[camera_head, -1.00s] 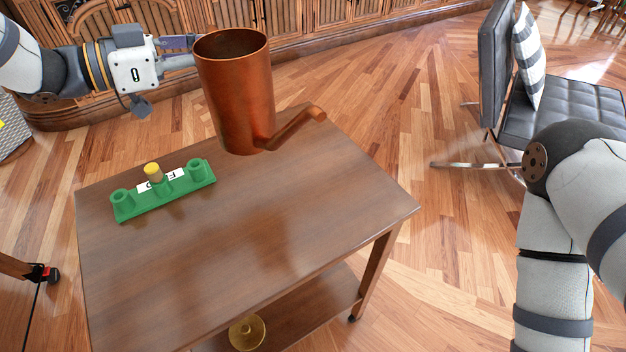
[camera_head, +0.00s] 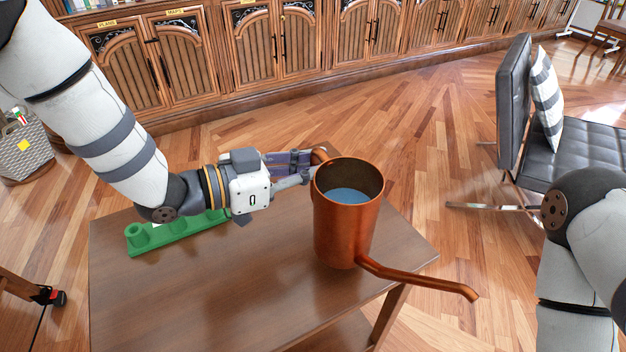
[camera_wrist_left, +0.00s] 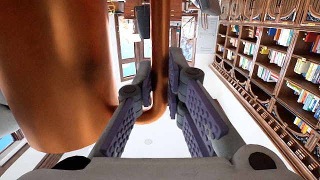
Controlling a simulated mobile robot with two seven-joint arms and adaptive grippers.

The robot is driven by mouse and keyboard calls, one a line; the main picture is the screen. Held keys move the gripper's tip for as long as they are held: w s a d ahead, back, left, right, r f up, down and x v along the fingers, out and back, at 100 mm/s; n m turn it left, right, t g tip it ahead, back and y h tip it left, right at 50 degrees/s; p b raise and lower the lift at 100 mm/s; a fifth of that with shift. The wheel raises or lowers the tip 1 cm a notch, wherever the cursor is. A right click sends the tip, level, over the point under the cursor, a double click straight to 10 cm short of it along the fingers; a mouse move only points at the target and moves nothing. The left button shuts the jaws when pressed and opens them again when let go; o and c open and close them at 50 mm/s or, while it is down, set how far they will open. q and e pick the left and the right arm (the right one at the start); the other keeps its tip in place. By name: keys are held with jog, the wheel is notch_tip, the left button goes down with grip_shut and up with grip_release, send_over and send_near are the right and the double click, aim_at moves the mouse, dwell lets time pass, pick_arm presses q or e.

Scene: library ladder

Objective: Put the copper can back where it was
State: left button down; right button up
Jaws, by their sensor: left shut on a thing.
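The copper can (camera_head: 345,230) is upright over the right part of the wooden table (camera_head: 240,305), with bluish water inside. Its long spout points to the lower right, past the table's edge. My left gripper (camera_head: 306,170) is shut on the can's handle, on the can's far left side. In the left wrist view the handle (camera_wrist_left: 159,45) runs between the fingers, and the can's body (camera_wrist_left: 55,75) fills the left. I cannot tell whether the can's base touches the table. My right gripper is out of view; only part of that arm shows.
A green rack (camera_head: 142,238) lies at the table's back left, partly hidden by my left arm. A black chair (camera_head: 590,125) with a striped pillow (camera_head: 546,95) stands at the right. Wooden cabinets (camera_head: 240,50) line the back. The table's front left is clear.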

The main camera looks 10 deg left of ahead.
pick_arm(q)
jog(key=shift+f, duration=1.45)
jog(key=shift+f+b, duration=0.2)
jog(key=shift+b, duration=0.1)
jog(key=c, duration=1.7)
grip_release()
jog(key=shift+o, duration=0.2)
jog(key=shift+r, duration=0.1)
jog(key=p+v, duration=0.1)
jog(key=v, duration=1.1)
